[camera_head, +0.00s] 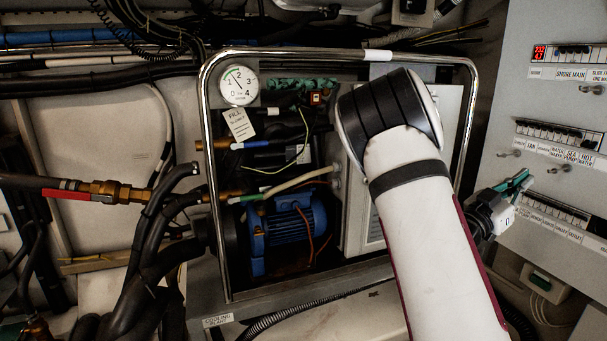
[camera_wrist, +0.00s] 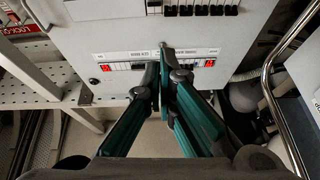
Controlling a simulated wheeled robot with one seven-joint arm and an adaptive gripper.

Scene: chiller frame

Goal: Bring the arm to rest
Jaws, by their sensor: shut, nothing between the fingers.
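My arm fills the right half of the head view, its white link rising from the bottom edge to a dark joint. My gripper (camera_head: 518,183) shows beyond the arm at the right, close in front of the switch panel (camera_head: 540,90). In the wrist view my gripper (camera_wrist: 162,70) has its green and black fingers brought together at the tips, with nothing between them. The fingertips overlap the lower part of the panel (camera_wrist: 110,35) in that view, near a row with red displays. I cannot tell whether they touch it.
A chrome tube frame (camera_head: 207,150) surrounds a blue motor (camera_head: 283,235), a pressure gauge (camera_head: 238,85) and a grey box behind my arm. Black hoses (camera_head: 150,270) and a red-handled valve (camera_head: 80,194) lie at the left. A perforated white shelf (camera_wrist: 30,95) shows in the wrist view.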

